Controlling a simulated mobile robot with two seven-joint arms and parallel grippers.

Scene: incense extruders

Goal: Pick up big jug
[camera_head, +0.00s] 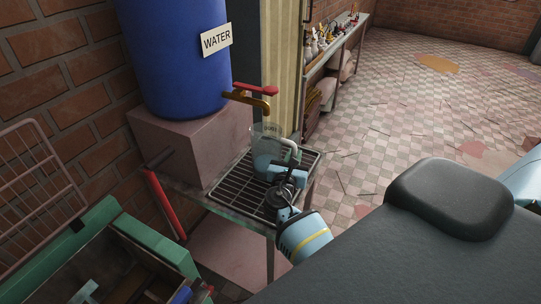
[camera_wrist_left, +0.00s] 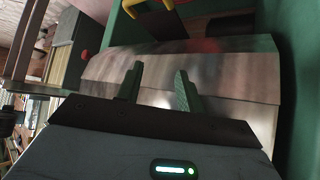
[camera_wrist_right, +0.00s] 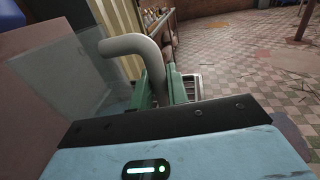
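The big jug (camera_head: 263,150) is a clear vessel with a pale, thick handle, at the metal rack below the water barrel's tap. In the right wrist view the clear jug (camera_wrist_right: 62,85) is at the left and its curved handle (camera_wrist_right: 135,45) runs down between my fingers. My right gripper (camera_head: 290,174) is at the handle; its green fingers (camera_wrist_right: 164,85) are closed against it on both sides. I cannot tell whether the jug's base touches the rack. My left gripper (camera_wrist_left: 159,72) is open and empty, in front of a shiny metal surface; it is not visible in the head view.
The blue water barrel (camera_head: 175,60) stands on a block (camera_head: 190,145) behind the rack (camera_head: 240,178). Its tap (camera_head: 250,96) juts out above the jug. A green-framed machine (camera_head: 85,235) is at lower left. A shelf table (camera_head: 340,50) lines the back; tiled floor is open at right.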

